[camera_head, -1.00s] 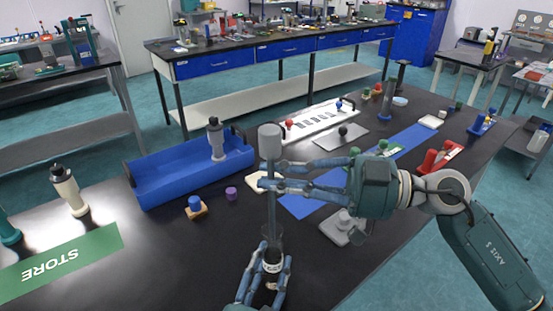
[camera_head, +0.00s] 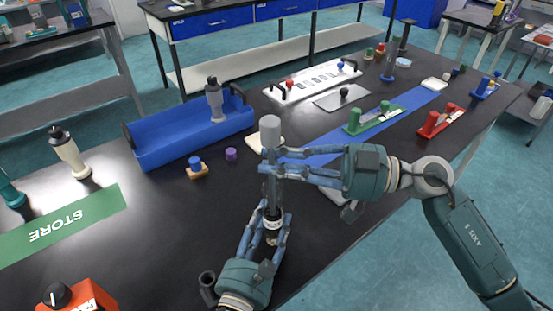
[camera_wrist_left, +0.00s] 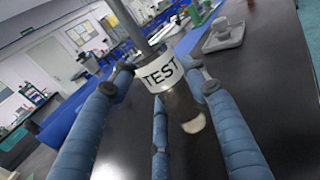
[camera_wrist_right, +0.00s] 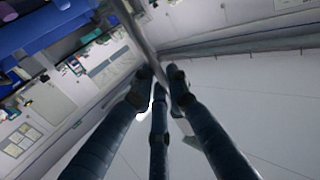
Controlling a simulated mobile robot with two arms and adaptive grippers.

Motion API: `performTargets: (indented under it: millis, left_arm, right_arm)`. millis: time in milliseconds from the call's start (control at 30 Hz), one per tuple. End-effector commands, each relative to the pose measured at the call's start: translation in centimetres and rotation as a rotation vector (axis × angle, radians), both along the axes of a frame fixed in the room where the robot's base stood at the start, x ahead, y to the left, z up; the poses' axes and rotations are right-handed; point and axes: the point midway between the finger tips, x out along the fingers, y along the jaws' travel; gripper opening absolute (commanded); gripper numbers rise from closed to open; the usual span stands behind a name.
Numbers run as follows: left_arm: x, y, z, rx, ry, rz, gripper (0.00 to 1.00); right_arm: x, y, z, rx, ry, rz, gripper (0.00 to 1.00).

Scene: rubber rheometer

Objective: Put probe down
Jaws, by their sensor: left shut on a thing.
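The probe is a thin grey rod with a thick grey cylinder (camera_head: 270,131) on top. It is upright in the head view, and its lower end runs down into the mouth of a clear sample jar (camera_head: 273,224). The jar's white label reads TEST in the left wrist view (camera_wrist_left: 160,75). My right gripper (camera_head: 272,165) is closed around the rod just below the cylinder; the rod passes between its fingertips in the right wrist view (camera_wrist_right: 160,80). My left gripper (camera_head: 272,228) is shut on the jar. The probe's tip is hard to make out.
A blue bin (camera_head: 165,152) holds a grey-capped bottle (camera_head: 214,98). A green STORE mat (camera_head: 95,214) lies left, with a cream bottle (camera_head: 69,153) behind it. An orange device (camera_head: 85,297) is at lower left. Green (camera_head: 372,119) and red (camera_head: 440,121) racks stand right.

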Motion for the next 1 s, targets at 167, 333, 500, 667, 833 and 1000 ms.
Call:
performTargets:
  millis: [167, 333, 500, 667, 833, 1000]
  left_arm:
    - [0.0, 0.0, -0.1, 0.0, 0.001, 0.0, 0.17]
    - [0.0, 0.0, -0.1, 0.0, 0.001, 0.0, 0.17]
    - [0.0, 0.0, -0.1, 0.0, 0.001, 0.0, 0.17]
    - [0.0, 0.0, -0.1, 0.0, 0.001, 0.0, 0.17]
    - [0.0, 0.0, -0.1, 0.0, 0.001, 0.0, 0.17]
    - [0.0, 0.0, -0.1, 0.0, 0.001, 0.001, 0.17]
  right_arm:
    - [0.0, 0.0, 0.0, 0.0, 0.0, 0.0, 0.36]
    - [0.0, 0.0, 0.0, 0.0, 0.0, 0.0, 0.36]
    - [0.0, 0.0, 0.0, 0.0, 0.0, 0.0, 0.36]
    - [0.0, 0.0, 0.0, 0.0, 0.0, 0.0, 0.36]
    - [-0.1, -0.9, -0.1, -0.003, 0.002, -0.002, 0.36]
    - [-0.5, -3.4, -0.2, -0.005, 0.003, -0.002, 0.36]
